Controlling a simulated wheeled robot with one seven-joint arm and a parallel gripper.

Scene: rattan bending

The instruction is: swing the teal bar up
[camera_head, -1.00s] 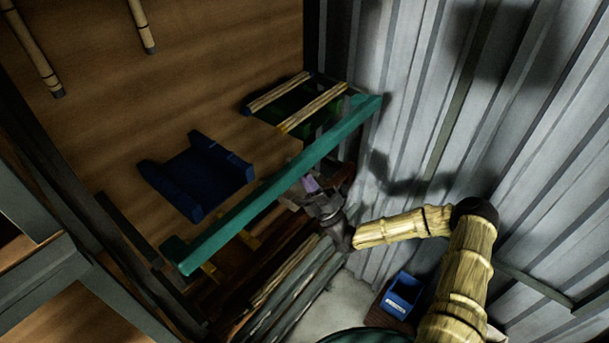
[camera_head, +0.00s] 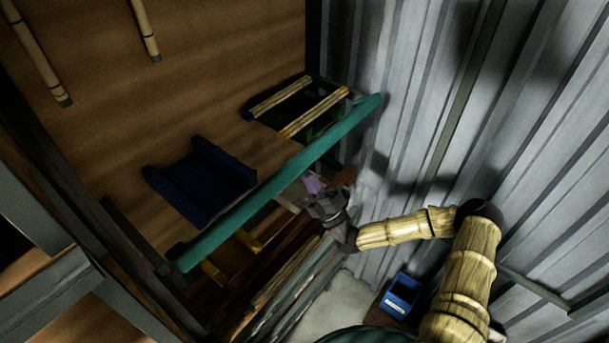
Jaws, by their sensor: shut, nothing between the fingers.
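The teal bar (camera_head: 275,188) runs slantwise across the view, from the lower left up to a bracket-like end near the metal wall. It stands in front of the wooden bench or panel with the blue cradle. My gripper (camera_head: 313,187) is just to the right of and below the bar's middle, at the end of my bamboo-looking arm. Its fingertips are close to the bar or partly behind it; I cannot tell whether they touch it. It holds nothing that I can see.
A dark blue cradle (camera_head: 203,183) lies left of the bar. A rack with pale rods (camera_head: 313,112) is behind its upper end. Long poles (camera_head: 295,290) lie below. A small blue bin (camera_head: 402,292) sits at the lower right. The corrugated wall (camera_head: 420,110) closes off the right.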

